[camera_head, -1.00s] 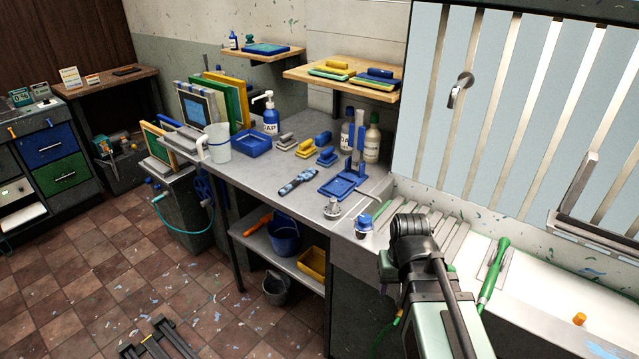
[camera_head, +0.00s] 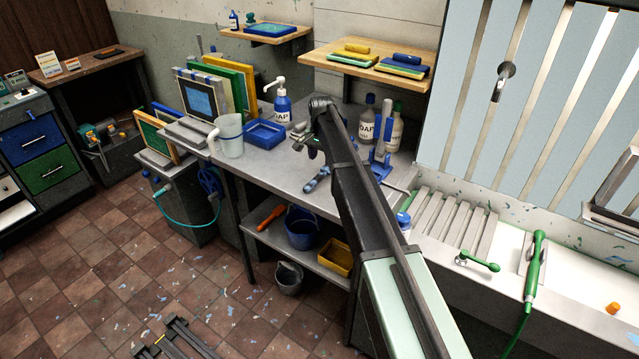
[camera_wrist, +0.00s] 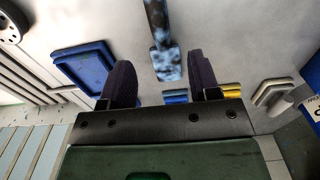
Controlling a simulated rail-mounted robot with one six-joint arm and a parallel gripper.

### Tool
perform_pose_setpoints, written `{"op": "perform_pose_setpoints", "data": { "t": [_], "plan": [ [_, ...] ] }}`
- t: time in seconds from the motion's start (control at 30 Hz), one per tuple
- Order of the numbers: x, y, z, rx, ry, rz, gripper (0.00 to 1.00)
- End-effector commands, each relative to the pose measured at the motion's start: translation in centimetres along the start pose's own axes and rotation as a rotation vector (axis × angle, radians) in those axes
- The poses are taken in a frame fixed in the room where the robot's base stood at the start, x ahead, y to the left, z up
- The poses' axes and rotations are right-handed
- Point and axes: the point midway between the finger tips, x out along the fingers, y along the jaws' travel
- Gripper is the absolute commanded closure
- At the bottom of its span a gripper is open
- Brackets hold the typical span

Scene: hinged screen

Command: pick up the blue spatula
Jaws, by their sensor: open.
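The blue spatula (camera_head: 318,180) lies on the grey worktop, partly hidden behind my arm in the head view. In the wrist view the spatula (camera_wrist: 159,30) is mottled blue, and its wider end points down toward my gripper (camera_wrist: 159,62). My gripper is open and empty, its two dark fingers apart. The spatula's near end appears between the fingertips, with no contact visible. In the head view my arm reaches over the worktop and the fingers are too small and covered to make out.
A blue tray-like base (camera_wrist: 88,68) lies left of the fingers in the wrist view. A soap bottle (camera_head: 282,106) and blue tray (camera_head: 264,134) stand on the worktop. The sink (camera_head: 500,270) is at right.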

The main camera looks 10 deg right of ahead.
Motion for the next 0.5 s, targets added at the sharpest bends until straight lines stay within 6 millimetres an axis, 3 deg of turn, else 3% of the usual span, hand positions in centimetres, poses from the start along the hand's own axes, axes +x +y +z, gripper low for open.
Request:
{"op": "perform_pose_setpoints", "data": {
  "t": [0.03,0.27,0.5],
  "plan": [
    [1.9,0.0,0.0,0.000,0.000,0.000,0.44],
    [2.3,0.0,0.0,-0.001,0.000,0.000,0.44],
    [6.9,0.1,-0.1,-0.001,0.000,0.000,0.44]
  ]
}}
